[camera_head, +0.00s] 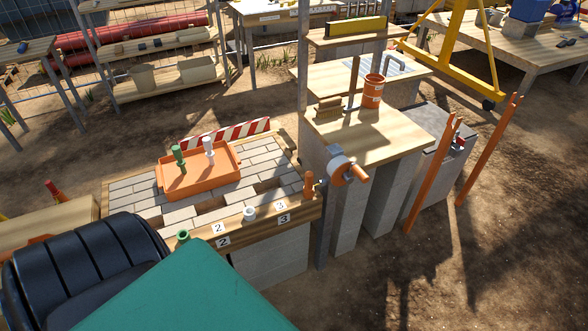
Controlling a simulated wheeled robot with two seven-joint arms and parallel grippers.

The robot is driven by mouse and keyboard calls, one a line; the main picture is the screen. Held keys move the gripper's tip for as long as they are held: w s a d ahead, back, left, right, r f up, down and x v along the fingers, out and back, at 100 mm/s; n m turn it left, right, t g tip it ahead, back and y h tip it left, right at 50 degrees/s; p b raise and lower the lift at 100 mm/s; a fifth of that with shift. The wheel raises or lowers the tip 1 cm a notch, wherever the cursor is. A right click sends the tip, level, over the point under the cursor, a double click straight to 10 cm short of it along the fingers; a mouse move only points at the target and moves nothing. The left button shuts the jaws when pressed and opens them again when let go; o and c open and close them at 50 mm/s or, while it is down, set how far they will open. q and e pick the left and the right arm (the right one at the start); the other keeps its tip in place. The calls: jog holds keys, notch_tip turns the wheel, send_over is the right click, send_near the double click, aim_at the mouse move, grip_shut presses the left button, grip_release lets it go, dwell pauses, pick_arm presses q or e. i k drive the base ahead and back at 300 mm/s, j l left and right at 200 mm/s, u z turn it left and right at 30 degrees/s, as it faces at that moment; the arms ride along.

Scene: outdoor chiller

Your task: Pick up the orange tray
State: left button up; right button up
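The orange tray (222,177) lies in the camera head view, left of the middle, on a bench top of pale bricks (263,158). A green upright piece (178,158) and a white upright piece (209,150) stand in the tray. The tray's rim looks clear on its sides. Neither of my grippers shows in this view, so I cannot see where they are relative to the tray.
A red-and-white striped board (226,132) stands behind the tray. A wooden front ledge (262,211) bears number labels, a white ring (249,213) and a green ring (183,236). A wooden counter (390,133) with a brush and orange cup (373,91) stands to the right.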

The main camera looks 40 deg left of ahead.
aim_at(200, 176)
jog(key=u, duration=2.05)
jog(key=i+l+u, duration=0.1)
jog(key=i+l, duration=0.05)
jog(key=i, duration=0.05)
